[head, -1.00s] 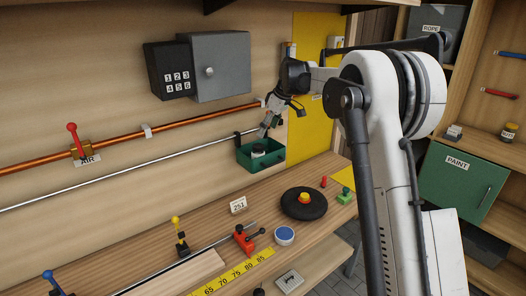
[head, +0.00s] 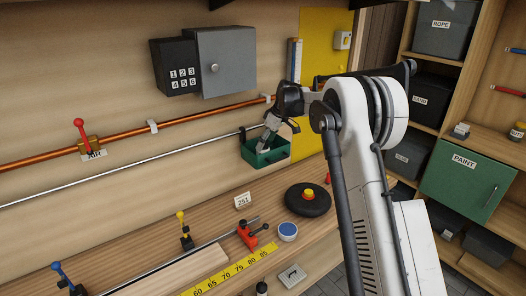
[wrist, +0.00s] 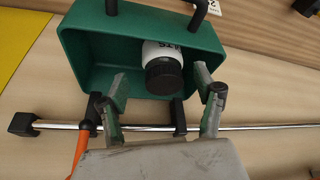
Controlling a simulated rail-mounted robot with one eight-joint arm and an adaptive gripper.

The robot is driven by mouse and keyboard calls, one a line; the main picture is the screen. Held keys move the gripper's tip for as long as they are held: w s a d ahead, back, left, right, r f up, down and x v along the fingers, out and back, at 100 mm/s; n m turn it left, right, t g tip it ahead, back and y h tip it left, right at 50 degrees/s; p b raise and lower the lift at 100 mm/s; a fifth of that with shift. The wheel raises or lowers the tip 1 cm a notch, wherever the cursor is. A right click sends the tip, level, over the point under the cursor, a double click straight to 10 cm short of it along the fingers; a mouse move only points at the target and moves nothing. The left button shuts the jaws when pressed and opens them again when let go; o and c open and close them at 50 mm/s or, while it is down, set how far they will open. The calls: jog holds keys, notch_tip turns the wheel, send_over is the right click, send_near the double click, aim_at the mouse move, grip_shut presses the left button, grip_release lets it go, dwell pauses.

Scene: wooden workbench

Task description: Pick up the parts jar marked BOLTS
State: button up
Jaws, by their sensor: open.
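A white jar with a dark lid (wrist: 163,68) stands in a green bin (wrist: 85,65) in the wrist view. Part of its dark lettering shows, but I cannot read it as a word. The green bin (head: 251,156) hangs at the wall rail in the head view, where my gripper hides most of its inside. My gripper (head: 266,141) reaches down into the bin's opening.
A silver rail (wrist: 260,128) runs past the bin, and a copper pipe (head: 190,118) runs above it. A grey box (head: 227,62) hangs on the wall to the upper left. Below are a black disc with a red-yellow knob (head: 308,199) and a bench.

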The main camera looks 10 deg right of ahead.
jog(key=x, duration=0.2)
jog(key=p+x, duration=0.1)
jog(key=x, duration=0.1)
jog(key=shift+a, duration=0.4)
jog(key=shift+w+f, duration=0.15)
jog(key=shift+f, duration=0.2)
jog(key=shift+c, duration=0.5)
jog(key=shift+r, duration=0.1)
grip_shut()
